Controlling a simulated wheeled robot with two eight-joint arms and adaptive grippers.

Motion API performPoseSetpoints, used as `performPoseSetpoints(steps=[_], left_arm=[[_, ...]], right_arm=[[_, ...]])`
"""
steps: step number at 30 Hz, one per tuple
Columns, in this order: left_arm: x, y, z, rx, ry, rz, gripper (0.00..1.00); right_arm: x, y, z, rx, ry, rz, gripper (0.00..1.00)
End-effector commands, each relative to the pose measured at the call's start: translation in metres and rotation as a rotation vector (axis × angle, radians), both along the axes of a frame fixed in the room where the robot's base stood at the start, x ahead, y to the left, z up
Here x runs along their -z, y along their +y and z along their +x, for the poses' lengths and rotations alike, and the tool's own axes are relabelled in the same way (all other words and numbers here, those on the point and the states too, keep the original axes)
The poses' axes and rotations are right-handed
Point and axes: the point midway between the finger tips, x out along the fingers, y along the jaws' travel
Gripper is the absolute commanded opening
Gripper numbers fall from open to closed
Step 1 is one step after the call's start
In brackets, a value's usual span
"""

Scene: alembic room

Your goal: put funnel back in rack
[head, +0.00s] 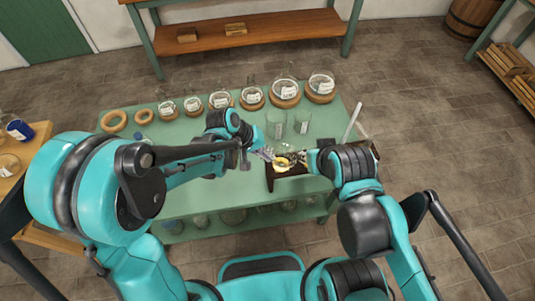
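A small dark brown wooden stand (272,181), which looks like the rack, is on the green table in front of my grippers. A small round item with a yellowish inside (283,162) shows at the stand, between the two grippers. It may be the funnel, but it is too small and partly covered to be sure. My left gripper (264,154) reaches in from the left and ends just left of this item. My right gripper (300,157) ends just right of it, close to the stand. The fingers of both are too small to tell open from shut.
Several labelled round flasks (285,91) on cork rings line the table's back edge. Two empty cork rings (113,121) are at back left. Two clear beakers (276,124) stand just behind the grippers. The green table's (235,190) front left is clear.

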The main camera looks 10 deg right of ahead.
Motion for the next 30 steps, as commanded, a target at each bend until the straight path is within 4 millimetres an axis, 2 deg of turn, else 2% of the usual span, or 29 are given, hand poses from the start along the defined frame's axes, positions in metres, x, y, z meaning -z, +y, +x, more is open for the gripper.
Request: performPoseSetpoints(steps=[20,24,30], left_arm=[[0.0036,-0.0004,0.0,0.0,0.0,0.0,0.0],[0.0036,-0.0004,0.0,0.0,0.0,0.0,0.29],[0.0037,-0.0003,0.0001,0.0,0.0,0.0,0.29]], right_arm=[[0.0043,0.0,0.0,0.0,0.0,0.0,0.29],[0.0043,0.0,0.0,0.0,0.0,0.0,0.29],[0.0043,0.0,0.0,0.0,0.0,0.0,0.29]])
